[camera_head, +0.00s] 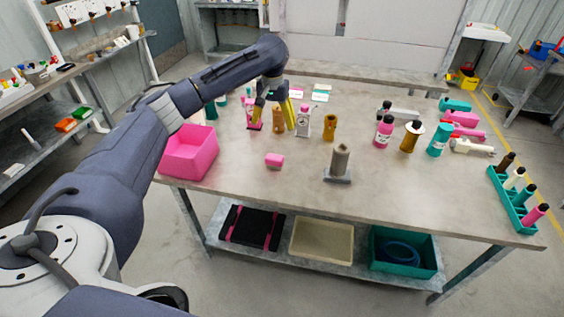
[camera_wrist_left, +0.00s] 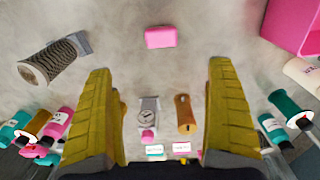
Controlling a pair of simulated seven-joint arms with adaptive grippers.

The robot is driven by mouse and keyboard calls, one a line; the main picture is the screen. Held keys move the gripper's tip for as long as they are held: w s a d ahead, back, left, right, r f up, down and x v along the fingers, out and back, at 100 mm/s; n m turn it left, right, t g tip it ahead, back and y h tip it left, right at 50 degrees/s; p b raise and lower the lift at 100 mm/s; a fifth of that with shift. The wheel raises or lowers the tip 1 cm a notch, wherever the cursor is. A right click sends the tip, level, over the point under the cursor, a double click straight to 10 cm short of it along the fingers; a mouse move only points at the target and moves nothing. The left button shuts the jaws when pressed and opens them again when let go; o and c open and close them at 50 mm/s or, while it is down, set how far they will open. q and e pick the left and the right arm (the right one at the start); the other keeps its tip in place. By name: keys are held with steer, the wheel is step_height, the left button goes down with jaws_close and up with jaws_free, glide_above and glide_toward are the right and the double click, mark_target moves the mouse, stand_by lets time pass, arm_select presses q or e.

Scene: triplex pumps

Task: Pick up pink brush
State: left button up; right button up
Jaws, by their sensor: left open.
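A small pink block-shaped item (camera_head: 274,160) lies on the near-middle of the grey table; I cannot make out bristles on it. It also shows at the top middle of the left wrist view (camera_wrist_left: 160,37). My left gripper (camera_head: 272,116) is above the table, farther back than this item. Its two yellow fingers are wide apart with nothing between them, as the left wrist view also shows (camera_wrist_left: 160,72). Other pink tool-like items (camera_head: 466,132) lie at the table's right side. My right gripper is not in view.
A pink bin (camera_head: 189,152) stands at the table's left edge. A grey-brown cylinder on a base (camera_head: 339,162) stands right of the pink item. Bottles, including a pink one (camera_head: 384,132), stand farther right. A teal rack (camera_head: 515,198) is at the right corner. The front middle is clear.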

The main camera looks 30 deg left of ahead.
arm_select(q)
glide_above(274, 157)
steer(key=f, duration=1)
steer(key=shift+d+f, duration=0.2)
steer(key=shift+f, duration=0.05)
steer(key=shift+a+f, duration=0.15)
steer(key=shift+f, duration=3.15)
steer(key=shift+w, duration=0.1)
steer(key=c, duration=1.3)
steer(key=shift+r, duration=0.15)
step_height(274, 157, up, 20)
steer(key=shift+f, duration=0.15)
